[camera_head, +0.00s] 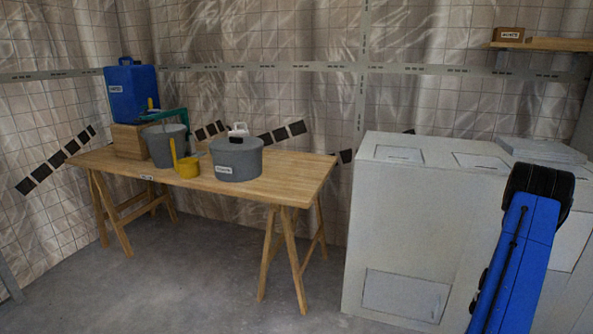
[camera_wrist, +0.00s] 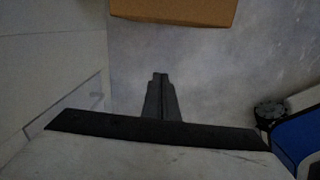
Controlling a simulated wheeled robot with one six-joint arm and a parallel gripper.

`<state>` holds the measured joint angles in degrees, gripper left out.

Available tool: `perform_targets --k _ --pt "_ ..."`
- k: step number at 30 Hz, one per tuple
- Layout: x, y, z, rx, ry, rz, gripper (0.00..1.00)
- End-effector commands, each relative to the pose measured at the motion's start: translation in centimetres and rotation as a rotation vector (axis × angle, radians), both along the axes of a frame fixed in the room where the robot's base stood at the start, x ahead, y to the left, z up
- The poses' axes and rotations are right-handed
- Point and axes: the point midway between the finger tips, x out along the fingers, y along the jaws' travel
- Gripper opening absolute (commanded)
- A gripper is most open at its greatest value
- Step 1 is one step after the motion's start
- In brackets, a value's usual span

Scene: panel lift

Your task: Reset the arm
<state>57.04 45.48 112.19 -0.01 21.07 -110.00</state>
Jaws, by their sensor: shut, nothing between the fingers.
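My gripper (camera_wrist: 160,78) shows in the wrist view, with its two dark fingers together and nothing between them. It points down over the grey floor (camera_wrist: 215,75). In the head view my blue arm link with a black joint stands at the right, in front of the white cabinet (camera_head: 400,235). My gripper is not in sight in the head view.
A wooden trestle table (camera_head: 290,170) bears a blue canister (camera_head: 130,92), a grey bucket (camera_head: 162,148), a yellow jug (camera_head: 187,168) and a grey lidded pot (camera_head: 237,160). A wooden shelf (camera_head: 550,44) holds a small box (camera_head: 509,34). An orange-brown thing (camera_wrist: 175,10) tops the wrist view.

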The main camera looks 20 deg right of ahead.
Motion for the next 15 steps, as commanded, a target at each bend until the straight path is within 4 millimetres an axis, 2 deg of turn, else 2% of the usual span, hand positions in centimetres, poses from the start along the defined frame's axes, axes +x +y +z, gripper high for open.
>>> perform_targets --k 1,6,15 --pt "1.3 0.9 2.2 -0.011 -0.008 -0.010 0.00" --pt "4.5 4.4 8.4 -0.029 -0.029 -0.076 0.00" --pt "8.5 11.9 18.6 -0.051 -0.076 -0.189 0.00"
